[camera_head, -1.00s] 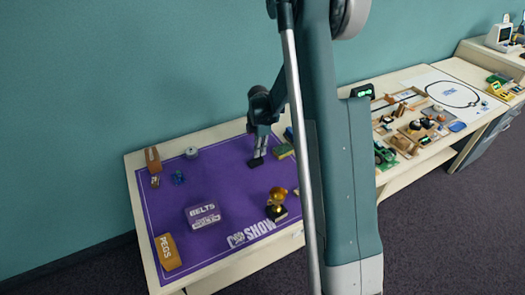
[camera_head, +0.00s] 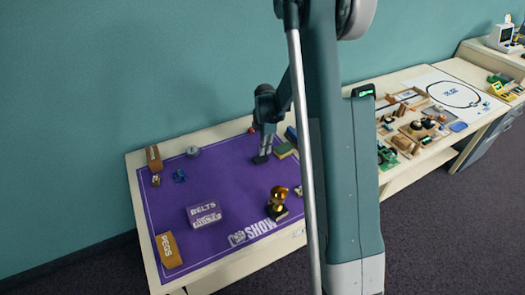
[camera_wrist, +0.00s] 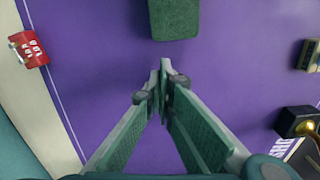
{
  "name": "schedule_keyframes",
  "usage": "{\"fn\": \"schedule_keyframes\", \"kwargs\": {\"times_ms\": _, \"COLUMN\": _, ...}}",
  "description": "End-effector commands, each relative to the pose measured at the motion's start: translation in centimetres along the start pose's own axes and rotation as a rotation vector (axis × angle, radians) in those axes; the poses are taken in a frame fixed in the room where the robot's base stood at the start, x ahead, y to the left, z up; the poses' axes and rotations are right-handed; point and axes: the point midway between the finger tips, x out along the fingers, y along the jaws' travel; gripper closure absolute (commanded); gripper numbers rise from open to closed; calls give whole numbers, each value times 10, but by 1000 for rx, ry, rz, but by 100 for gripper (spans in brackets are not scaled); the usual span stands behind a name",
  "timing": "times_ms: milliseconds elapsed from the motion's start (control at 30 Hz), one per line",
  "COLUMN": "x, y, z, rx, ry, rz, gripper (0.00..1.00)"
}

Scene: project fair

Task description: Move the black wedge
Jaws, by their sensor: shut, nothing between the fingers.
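My gripper (camera_head: 262,156) points down over the right part of the purple mat (camera_head: 225,180). In the wrist view its two fingers (camera_wrist: 164,72) meet at the tips with nothing between them. I cannot make out a black wedge for certain. A small dark shape shows at the fingertips in the head view; I cannot tell it from the finger pads. No separate black wedge shows in the wrist view, though the fingers hide part of the mat.
A dark green block (camera_wrist: 175,18) lies just beyond the fingertips. A red item (camera_wrist: 29,49) sits near the back edge. A gold trophy (camera_head: 278,198) stands in front. A purple BELTS box (camera_head: 204,214) is left of it. The mat's middle is mostly clear.

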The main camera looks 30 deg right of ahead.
Motion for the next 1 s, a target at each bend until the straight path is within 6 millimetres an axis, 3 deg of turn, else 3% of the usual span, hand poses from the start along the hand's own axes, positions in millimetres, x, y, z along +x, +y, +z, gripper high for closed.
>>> {"fn": "schedule_keyframes", "kwargs": {"times_ms": 1000, "x": -22, "y": 0, "z": 0, "rx": 0, "ry": -1, "rz": 0, "gripper": 100}}
